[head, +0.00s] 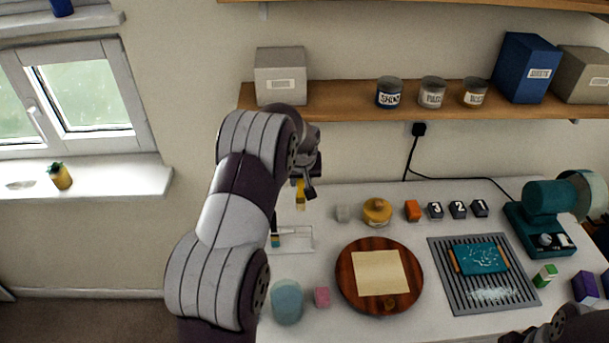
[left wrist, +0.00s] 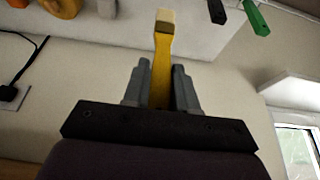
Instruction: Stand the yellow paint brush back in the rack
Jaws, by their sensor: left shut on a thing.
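My left gripper (head: 304,188) is shut on the yellow paint brush (head: 300,196), above the back left of the worktop. In the left wrist view the brush (left wrist: 161,70) sits between the two fingers (left wrist: 160,88), its pale end pointing away from the gripper. The pale rack (head: 303,240) stands on the worktop below, partly hidden by my left arm. A teal-ended brush (head: 275,240) shows at its left side. A black handle (left wrist: 217,10) and a green handle (left wrist: 257,18) show in the left wrist view. The brush is apart from the rack.
Near the rack are a grey block (head: 343,213), a yellow pot (head: 377,211), a round wooden board (head: 350,297), a blue cup (head: 287,302) and a pink block (head: 322,297). A grey grate (head: 448,262) lies right. A shelf (head: 350,112) hangs above.

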